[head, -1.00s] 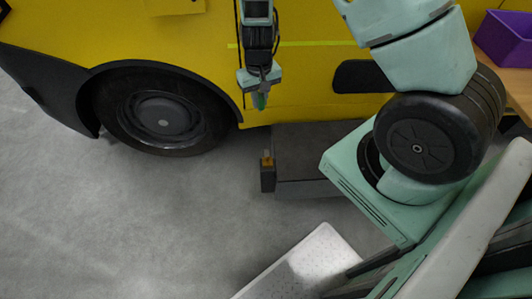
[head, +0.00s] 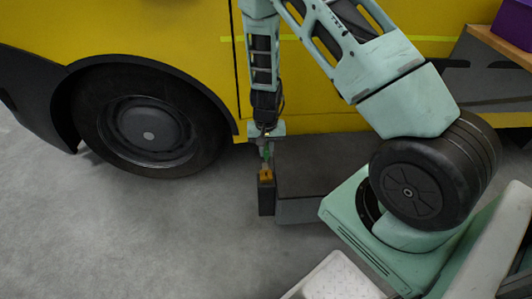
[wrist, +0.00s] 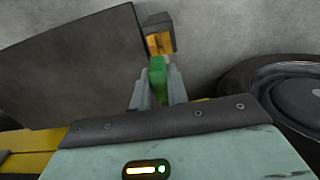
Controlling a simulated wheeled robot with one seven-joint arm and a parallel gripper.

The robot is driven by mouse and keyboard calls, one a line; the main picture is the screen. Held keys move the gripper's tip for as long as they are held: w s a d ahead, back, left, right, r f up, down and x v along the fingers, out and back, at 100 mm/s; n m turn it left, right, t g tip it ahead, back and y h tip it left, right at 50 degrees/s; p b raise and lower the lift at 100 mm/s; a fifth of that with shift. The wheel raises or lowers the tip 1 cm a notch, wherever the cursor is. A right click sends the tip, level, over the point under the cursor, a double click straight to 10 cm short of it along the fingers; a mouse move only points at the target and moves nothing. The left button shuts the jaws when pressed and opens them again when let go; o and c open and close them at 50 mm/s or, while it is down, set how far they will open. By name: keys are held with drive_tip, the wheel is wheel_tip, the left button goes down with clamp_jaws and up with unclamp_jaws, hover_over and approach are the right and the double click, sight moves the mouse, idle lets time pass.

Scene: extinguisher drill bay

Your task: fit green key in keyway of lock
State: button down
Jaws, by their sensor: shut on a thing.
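The green key (head: 267,154) points down from my gripper (head: 266,147), which is shut on it. In the wrist view the key (wrist: 157,78) stands between the two grey fingers (wrist: 157,88). The lock (head: 266,197) is a dark block with a brass-coloured part (head: 265,174) at its top, at the left front corner of a dark box. My gripper is just above the lock, and the key's lower end is close to the brass part. The lock also shows just past the key in the wrist view (wrist: 158,22). I cannot tell whether they touch, and the keyway is not clear.
The yellow vehicle (head: 345,110) with its dark wheel (head: 150,135) stands behind and left of the lock. The dark box (head: 310,172) extends right of the lock. A white perforated panel (head: 335,280) lies at the front. Grey floor (head: 120,240) is clear at the left.

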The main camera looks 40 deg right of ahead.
sight(266, 160)
drive_tip(key=shift+f+b, duration=2.4)
drive_tip(key=shift+f, duration=0.4)
drive_tip(key=shift+p, duration=0.35)
drive_tip(key=shift+f+b, duration=1.4)
drive_tip(key=shift+f, duration=0.6)
drive_tip(key=c, duration=1.3)
unclamp_jaws()
